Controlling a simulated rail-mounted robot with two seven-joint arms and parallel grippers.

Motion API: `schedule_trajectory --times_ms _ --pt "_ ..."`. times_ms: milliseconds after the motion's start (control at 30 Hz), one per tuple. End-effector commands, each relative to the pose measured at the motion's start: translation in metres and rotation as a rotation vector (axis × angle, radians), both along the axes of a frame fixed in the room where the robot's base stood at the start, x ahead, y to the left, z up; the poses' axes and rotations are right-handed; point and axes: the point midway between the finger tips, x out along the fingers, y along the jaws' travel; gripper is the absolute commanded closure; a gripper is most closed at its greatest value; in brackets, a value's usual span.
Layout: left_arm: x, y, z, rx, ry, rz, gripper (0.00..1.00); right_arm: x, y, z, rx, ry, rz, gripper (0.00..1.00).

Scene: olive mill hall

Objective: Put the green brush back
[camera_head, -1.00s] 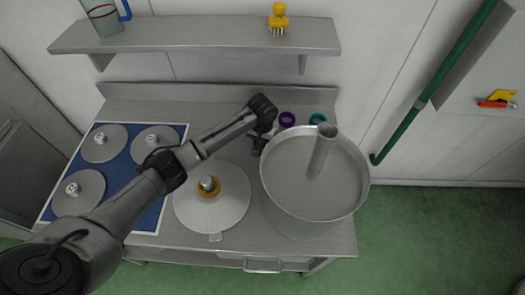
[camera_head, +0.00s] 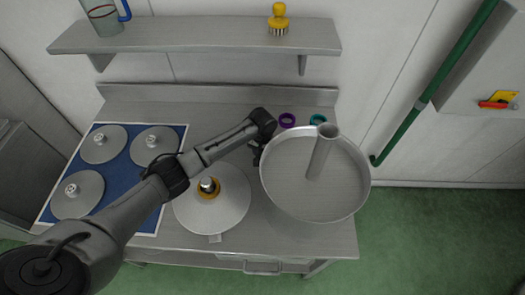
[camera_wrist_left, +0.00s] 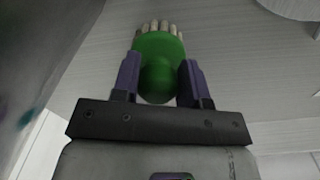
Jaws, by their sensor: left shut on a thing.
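The green brush (camera_wrist_left: 158,62) is between the two fingers of my left gripper (camera_wrist_left: 160,78) in the left wrist view. Its rounded green handle end faces the gripper and its pale bristles point away. In the head view my left gripper (camera_head: 257,155) hangs over the metal worktop, just left of the big steel vat's rim. The brush cannot be made out in the head view. My right gripper is in neither view.
A yellow brush (camera_head: 279,20) stands on the wall shelf (camera_head: 200,37), with a jug (camera_head: 103,17) at its left end. The steel vat (camera_head: 345,195) stands right of my gripper. Purple (camera_head: 287,120) and teal (camera_head: 318,118) rings lie behind. A round lid (camera_head: 230,215) lies in front.

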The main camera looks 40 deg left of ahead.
Motion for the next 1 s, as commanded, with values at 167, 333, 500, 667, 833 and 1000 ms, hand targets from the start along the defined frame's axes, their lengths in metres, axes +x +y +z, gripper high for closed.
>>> schedule_trajectory --times_ms 167,333,500,667,833,1000 --pt "0.000 0.000 0.000 0.000 0.000 0.000 0.44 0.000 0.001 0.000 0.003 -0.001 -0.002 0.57" --pt "0.000 0.000 0.000 0.000 0.000 0.000 0.34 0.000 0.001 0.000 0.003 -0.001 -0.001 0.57" --pt "0.000 0.000 0.000 0.000 0.000 0.000 0.34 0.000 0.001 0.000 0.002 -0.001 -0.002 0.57" --pt "0.000 0.000 0.012 0.000 -0.001 -0.001 0.34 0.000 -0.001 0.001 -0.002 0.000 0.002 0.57" --pt "0.000 0.000 0.042 0.001 -0.003 -0.001 0.34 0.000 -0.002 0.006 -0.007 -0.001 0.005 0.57" --pt "0.001 0.000 0.075 -0.001 -0.003 -0.001 0.34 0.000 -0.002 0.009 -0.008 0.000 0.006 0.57"
